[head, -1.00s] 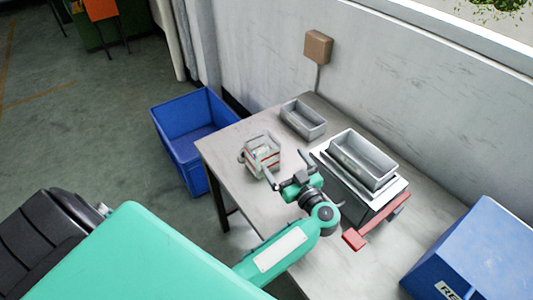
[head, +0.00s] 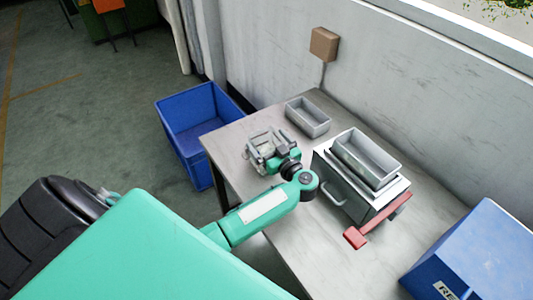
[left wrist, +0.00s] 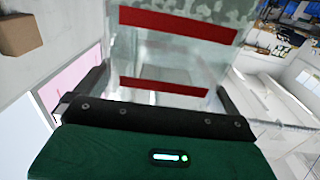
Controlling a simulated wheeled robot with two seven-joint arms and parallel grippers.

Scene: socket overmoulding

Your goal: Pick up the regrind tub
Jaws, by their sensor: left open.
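A clear tub with red bands (head: 261,147) sits on the near left part of the grey table. My left gripper (head: 267,139) is at the tub, partly hiding it, with its jaws open. In the left wrist view, the clear wall with two red bands (left wrist: 172,57) fills the middle, between two dark fingers spread to either side. I cannot tell whether the fingers touch the tub. My right gripper is not in view.
A grey tray (head: 308,117) stands behind the tub. A machine with a grey bin (head: 368,158) on top and a red handle (head: 357,236) stands to the right. A blue box (head: 468,250) is at far right. A blue crate (head: 190,119) is on the floor left of the table.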

